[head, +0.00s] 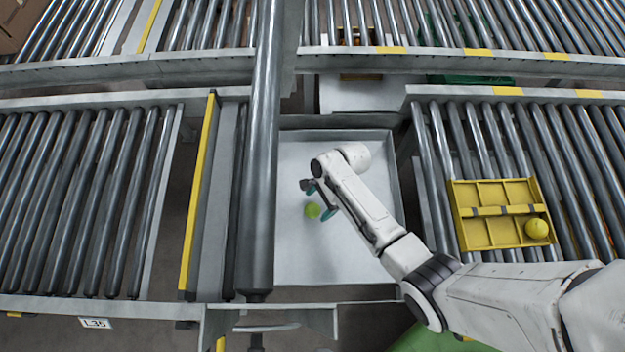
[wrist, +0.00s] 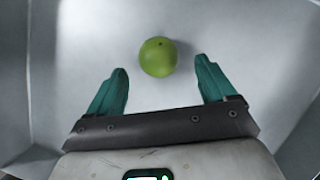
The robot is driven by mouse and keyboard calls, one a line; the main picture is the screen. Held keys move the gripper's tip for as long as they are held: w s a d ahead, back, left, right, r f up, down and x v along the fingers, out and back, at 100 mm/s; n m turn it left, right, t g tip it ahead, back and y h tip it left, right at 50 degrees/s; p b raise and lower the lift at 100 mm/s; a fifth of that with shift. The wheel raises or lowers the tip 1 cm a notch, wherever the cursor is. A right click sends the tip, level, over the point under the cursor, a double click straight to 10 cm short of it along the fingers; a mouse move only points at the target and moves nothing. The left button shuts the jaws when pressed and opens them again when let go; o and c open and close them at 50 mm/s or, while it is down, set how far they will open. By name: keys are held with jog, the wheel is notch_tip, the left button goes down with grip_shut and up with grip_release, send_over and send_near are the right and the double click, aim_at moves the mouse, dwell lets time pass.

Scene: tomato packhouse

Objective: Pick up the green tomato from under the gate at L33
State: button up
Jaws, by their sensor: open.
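The green tomato (head: 312,210) lies in a pale grey tray (head: 345,265) set low in the gap between the roller conveyors. My gripper (head: 318,199) hangs over the tray beside the tomato, with its teal fingers apart. In the wrist view the tomato (wrist: 158,57) shows just ahead of the gap between the fingertips of my gripper (wrist: 162,70), centred between them. Nothing is held. I cannot tell from these views how far above the tray floor the fingers are.
A raised section with a long grey roller (head: 264,150) stands along the tray's left side. A yellow divided crate (head: 462,225) with a yellow-green tomato (head: 537,228) sits on the right conveyor. A label at lower left (head: 96,323) appears to read L35. The tray walls surround the gripper.

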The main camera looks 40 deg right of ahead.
jog(key=shift+b+x, duration=0.35)
jog(key=shift+x, duration=1.1)
jog(key=shift+c, duration=0.2)
jog(key=c, duration=0.8)
jog(key=shift+r, duration=0.15)
